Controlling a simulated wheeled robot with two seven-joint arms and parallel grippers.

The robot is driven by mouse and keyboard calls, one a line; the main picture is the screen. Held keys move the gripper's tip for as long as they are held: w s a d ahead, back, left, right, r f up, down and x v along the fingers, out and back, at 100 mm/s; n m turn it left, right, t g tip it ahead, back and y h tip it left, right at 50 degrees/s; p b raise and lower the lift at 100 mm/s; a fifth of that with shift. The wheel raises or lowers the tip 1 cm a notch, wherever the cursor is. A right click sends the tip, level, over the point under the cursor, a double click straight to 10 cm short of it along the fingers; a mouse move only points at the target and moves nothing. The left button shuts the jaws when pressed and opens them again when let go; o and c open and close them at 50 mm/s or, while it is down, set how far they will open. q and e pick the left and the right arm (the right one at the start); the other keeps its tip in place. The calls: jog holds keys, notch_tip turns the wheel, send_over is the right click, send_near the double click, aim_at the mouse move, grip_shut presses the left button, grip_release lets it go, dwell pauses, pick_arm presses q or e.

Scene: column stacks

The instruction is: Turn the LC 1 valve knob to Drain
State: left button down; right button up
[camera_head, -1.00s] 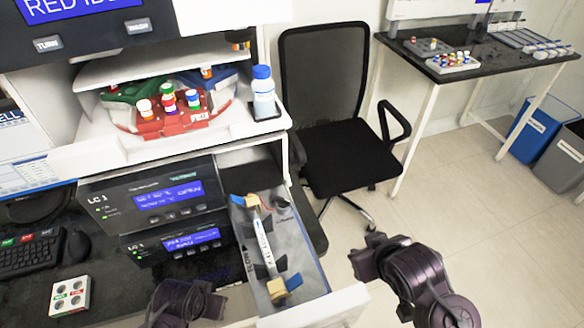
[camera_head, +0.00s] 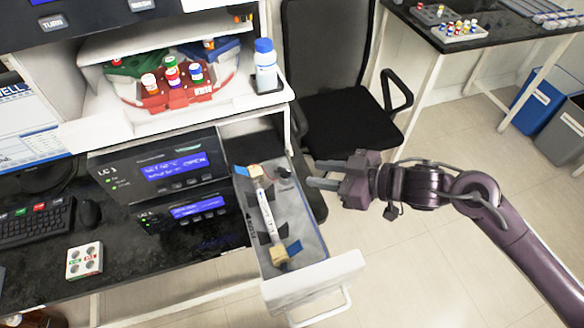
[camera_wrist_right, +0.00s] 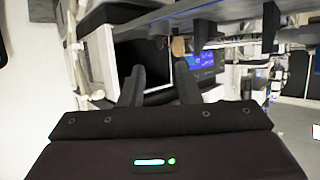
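The LC 1 unit (camera_head: 160,172) with its blue screen stands on the dark bench at left centre. The open drawer (camera_head: 312,274) beside it holds a slim column (camera_head: 267,212) with tan and blue end pieces. A small dark round part (camera_head: 284,172) sits at the drawer's back right; I cannot tell whether it is the valve knob, and no Drain mark is readable. My right gripper (camera_head: 316,174) is open and empty, to the right of the drawer, pointing left. The wrist view shows its two fingers (camera_wrist_right: 158,88) apart, with a blue screen (camera_wrist_right: 202,60) beyond. My left gripper is out of view.
A second unit (camera_head: 190,212) sits under LC 1. A red vial rack (camera_head: 175,97) and a blue-capped bottle (camera_head: 265,70) stand above. A black chair (camera_head: 345,120) is behind my right gripper. A small white block with round marks (camera_head: 84,261) lies on the bench.

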aim_at(285, 170)
jog(key=p+x, duration=0.1)
jog(key=x, duration=0.6)
jog(key=shift+r+p, duration=0.15)
jog(key=shift+p, duration=0.25)
jog(key=shift+w+a+f, duration=0.15)
jog(key=shift+a+f, duration=0.1)
jog(key=shift+a, duration=0.05)
jog(key=shift+c, duration=0.4)
grip_shut()
